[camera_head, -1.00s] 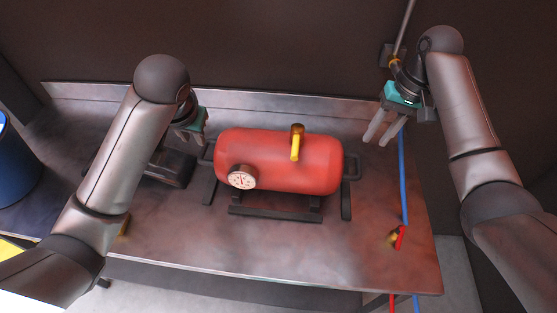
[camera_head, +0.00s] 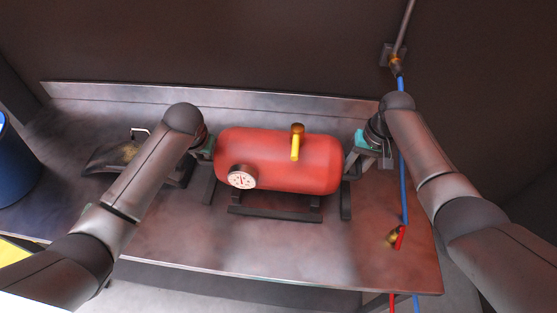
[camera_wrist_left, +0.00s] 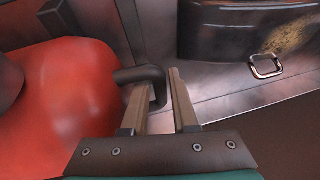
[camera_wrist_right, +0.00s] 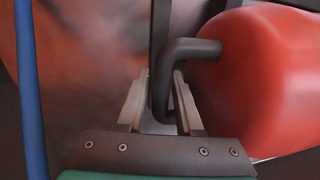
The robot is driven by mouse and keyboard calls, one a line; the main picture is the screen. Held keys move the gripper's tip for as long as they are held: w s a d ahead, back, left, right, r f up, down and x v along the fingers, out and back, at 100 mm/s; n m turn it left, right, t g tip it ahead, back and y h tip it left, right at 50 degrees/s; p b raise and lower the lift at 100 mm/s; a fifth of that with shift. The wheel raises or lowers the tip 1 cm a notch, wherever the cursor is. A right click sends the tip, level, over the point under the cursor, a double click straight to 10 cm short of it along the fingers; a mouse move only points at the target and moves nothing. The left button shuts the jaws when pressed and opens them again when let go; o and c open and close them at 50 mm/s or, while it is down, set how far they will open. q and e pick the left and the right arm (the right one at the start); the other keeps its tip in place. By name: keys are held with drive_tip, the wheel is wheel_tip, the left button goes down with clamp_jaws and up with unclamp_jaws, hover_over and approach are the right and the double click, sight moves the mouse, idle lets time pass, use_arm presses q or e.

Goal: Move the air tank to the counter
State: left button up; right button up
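The red air tank (camera_head: 280,160) stands upright on its dark feet on the metal counter (camera_head: 290,240), with a gauge facing front and a yellow-handled valve on top. My left gripper (camera_head: 205,148) is at its left end; in the left wrist view its open fingers (camera_wrist_left: 158,95) are around the tank's dark left handle (camera_wrist_left: 146,74). My right gripper (camera_head: 352,155) is at the right end; in the right wrist view its open fingers (camera_wrist_right: 160,90) have the right handle (camera_wrist_right: 168,70) between them. Whether the fingers touch the handles cannot be told.
A dark object with a metal loop (camera_head: 110,155) lies left of the tank. A blue hose (camera_head: 403,180) runs down the right side to a red-handled valve (camera_head: 396,238). A blue barrel (camera_head: 15,165) stands at far left. The counter in front of the tank is clear.

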drive_tip(key=shift+f, duration=0.1)
use_arm(q)
clamp_jaws()
use_arm(e)
drive_tip(key=c, duration=0.5)
clamp_jaws()
idle(0.7)
use_arm(q)
drive_tip(key=shift+w+r, duration=0.15)
use_arm(e)
drive_tip(key=shift+w+r, duration=0.1)
drive_tip(key=shift+r, duration=0.1)
